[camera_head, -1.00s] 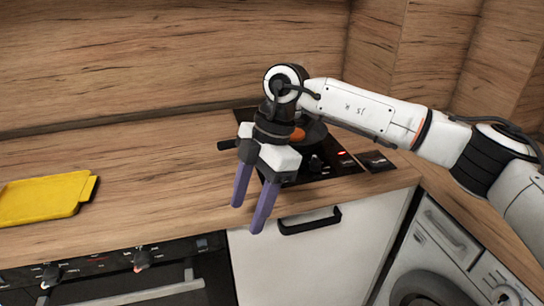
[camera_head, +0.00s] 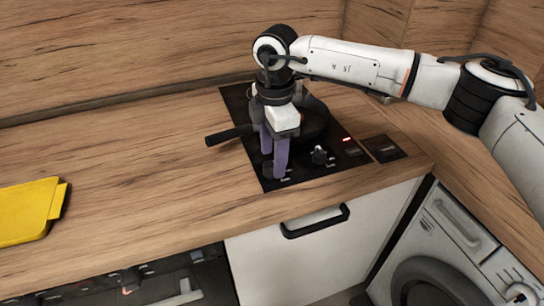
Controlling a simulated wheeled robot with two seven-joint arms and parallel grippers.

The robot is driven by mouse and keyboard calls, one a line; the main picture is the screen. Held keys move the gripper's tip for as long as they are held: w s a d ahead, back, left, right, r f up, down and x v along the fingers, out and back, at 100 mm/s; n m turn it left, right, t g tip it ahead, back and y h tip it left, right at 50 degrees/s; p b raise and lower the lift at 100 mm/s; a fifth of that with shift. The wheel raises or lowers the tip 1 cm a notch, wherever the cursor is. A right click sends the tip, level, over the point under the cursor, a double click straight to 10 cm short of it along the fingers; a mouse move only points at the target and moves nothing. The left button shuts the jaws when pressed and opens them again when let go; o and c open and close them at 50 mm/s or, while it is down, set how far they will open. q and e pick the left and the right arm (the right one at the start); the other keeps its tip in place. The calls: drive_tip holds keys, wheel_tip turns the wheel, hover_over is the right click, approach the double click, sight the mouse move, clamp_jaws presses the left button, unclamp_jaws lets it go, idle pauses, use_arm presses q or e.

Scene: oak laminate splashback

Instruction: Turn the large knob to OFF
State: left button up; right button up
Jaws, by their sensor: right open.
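The black hob (camera_head: 262,110) is set in the wooden counter, with a small red light at its right side. One dark knob (camera_head: 319,155) stands on the hob's front part. My right gripper (camera_head: 274,163) points down over the hob's front left, its purple fingers apart, with nothing seen between them. Something dark and knob-like shows at the finger tips, largely hidden by them; I cannot tell whether they touch it. Labels are too small to read. My left gripper is not in view.
A black pan (camera_head: 314,120) sits on the hob behind my gripper, its handle (camera_head: 229,135) reaching left over the counter. A yellow board (camera_head: 28,211) lies at the far left. The counter between is clear. The oven, drawer handle (camera_head: 315,221) and washing machine (camera_head: 440,260) are below.

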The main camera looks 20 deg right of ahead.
sight(272, 167)
drive_tip(key=shift+f, duration=0.9)
drive_tip(key=shift+w+f, duration=0.1)
drive_tip(key=shift+f, duration=0.1)
drive_tip(key=c, duration=1.1)
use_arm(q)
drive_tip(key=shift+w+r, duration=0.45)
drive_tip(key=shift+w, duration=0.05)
use_arm(e)
drive_tip(key=shift+o, duration=0.2)
